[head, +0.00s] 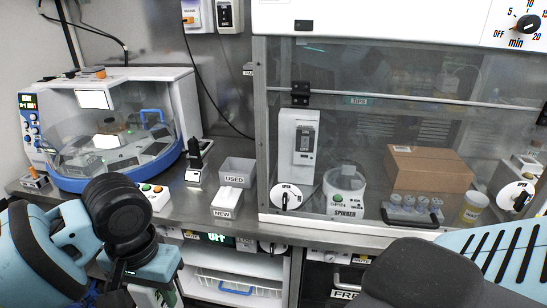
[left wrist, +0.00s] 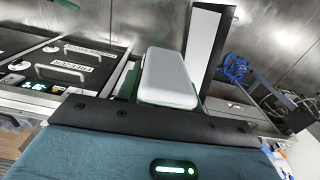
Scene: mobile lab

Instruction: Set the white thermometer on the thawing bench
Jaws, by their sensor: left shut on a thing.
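A pale grey-white rounded block, which I take for the white thermometer (left wrist: 168,80), stands out beyond my palm in the left wrist view. My left gripper (left wrist: 165,98) is shut on it; the fingers are mostly hidden. In the head view my left gripper (head: 150,288) is low at the lower left, in front of the counter's front edge, with its fingertips largely cut off by the frame. The steel counter (head: 245,222) runs along the wall; no label shows me whether it is the thawing bench. My right gripper is out of the frames; only my right arm shows.
On the counter stand a blue-white machine (head: 175,100), a button box (head: 156,196), a USED bin (head: 237,172) and a NEW box (head: 227,202). A glass-fronted cabinet holds a spinner (head: 344,190) and a cardboard box (head: 428,168). A wire basket (head: 238,284) sits below. Counter room is narrow.

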